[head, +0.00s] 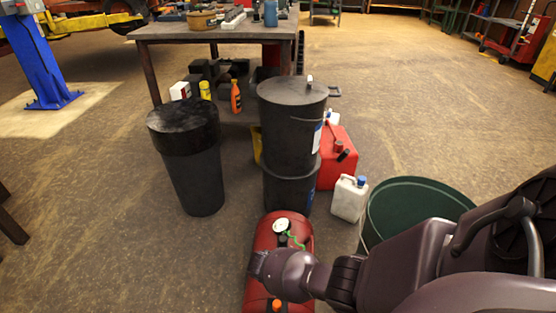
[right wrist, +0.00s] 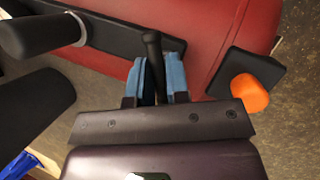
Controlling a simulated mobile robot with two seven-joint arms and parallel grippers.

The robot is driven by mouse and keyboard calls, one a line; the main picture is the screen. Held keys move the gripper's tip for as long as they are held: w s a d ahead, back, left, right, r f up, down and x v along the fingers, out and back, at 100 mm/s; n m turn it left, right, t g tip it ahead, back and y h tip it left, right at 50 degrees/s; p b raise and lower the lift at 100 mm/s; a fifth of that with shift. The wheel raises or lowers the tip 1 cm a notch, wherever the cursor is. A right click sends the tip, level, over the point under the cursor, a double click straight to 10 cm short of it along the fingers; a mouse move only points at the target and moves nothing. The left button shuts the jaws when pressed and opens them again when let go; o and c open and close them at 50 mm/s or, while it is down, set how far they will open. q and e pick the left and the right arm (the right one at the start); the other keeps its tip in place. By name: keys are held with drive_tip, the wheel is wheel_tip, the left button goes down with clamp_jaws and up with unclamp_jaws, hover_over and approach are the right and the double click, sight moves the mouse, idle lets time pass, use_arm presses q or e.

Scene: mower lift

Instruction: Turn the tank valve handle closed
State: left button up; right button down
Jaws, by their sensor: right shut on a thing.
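A red tank (head: 306,238) lies on the floor at the bottom middle of the head view, with a white round gauge (head: 281,226) on top. In the right wrist view the red tank (right wrist: 225,30) fills the top. A slim black valve handle (right wrist: 152,45) rises between the blue pads of my right gripper (right wrist: 160,75), which is shut on it. In the head view my right gripper (head: 257,262) is over the tank and partly hidden by my arm, and the handle is hidden there. My left gripper is not in view.
An orange knob (right wrist: 250,92) sits close beside the gripper. Open floor (head: 100,230) lies to the left.

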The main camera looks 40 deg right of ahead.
drive_tip(key=m+g, duration=0.1)
drive_tip(key=m, duration=0.2)
drive_tip(key=shift+w+f+m+g, duration=0.1)
drive_tip(key=shift+m+g, duration=0.2)
use_arm(q)
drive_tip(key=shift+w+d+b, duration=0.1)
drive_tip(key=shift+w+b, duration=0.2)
drive_tip(key=shift+b, duration=0.05)
use_arm(e)
drive_tip(key=shift+m, duration=0.6)
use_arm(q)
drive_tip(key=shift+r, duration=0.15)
use_arm(e)
drive_tip(key=shift+g, duration=0.3)
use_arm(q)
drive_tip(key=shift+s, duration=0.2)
use_arm(e)
drive_tip(key=c, duration=1.1)
unclamp_jaws()
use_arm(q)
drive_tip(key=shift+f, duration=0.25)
use_arm(e)
drive_tip(key=shift+w, duration=0.1)
